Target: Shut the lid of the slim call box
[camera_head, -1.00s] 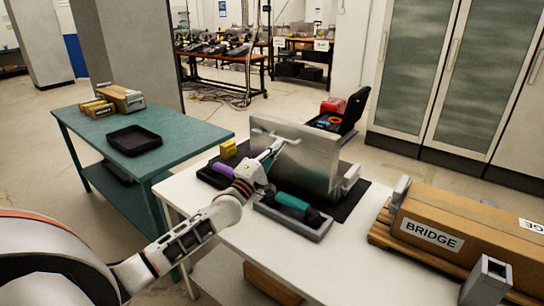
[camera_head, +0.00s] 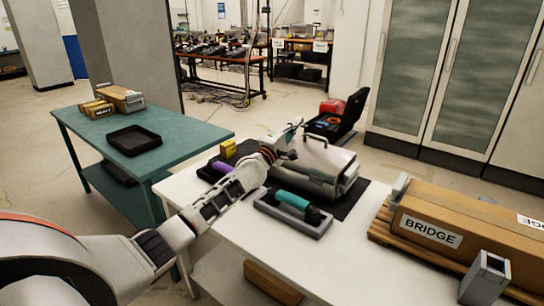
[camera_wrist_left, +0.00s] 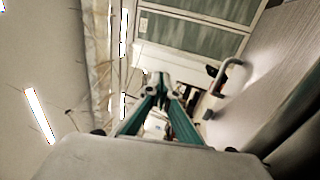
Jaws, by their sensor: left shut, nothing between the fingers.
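The slim call box (camera_head: 345,182) is a grey metal case on the dark mat (camera_head: 352,202) on the white table. Its lid (camera_head: 322,158), with a handle (camera_head: 314,138) on top, lies low over the body; I cannot tell whether it is fully down. My left gripper (camera_head: 296,124) is shut and empty, at the lid's far left edge in the head view; whether it touches is unclear. In the left wrist view my teal fingers (camera_wrist_left: 160,80) meet at the tips, with the lid's handle (camera_wrist_left: 230,78) to their right. My right gripper is not in view.
A grey tray (camera_head: 292,226) with a teal handset (camera_head: 293,200) lies in front of the box. A purple handset (camera_head: 222,167) and yellow block (camera_head: 228,149) are left. A cardboard BRIDGE box (camera_head: 450,230) stands right. An open black case (camera_head: 350,112) is behind.

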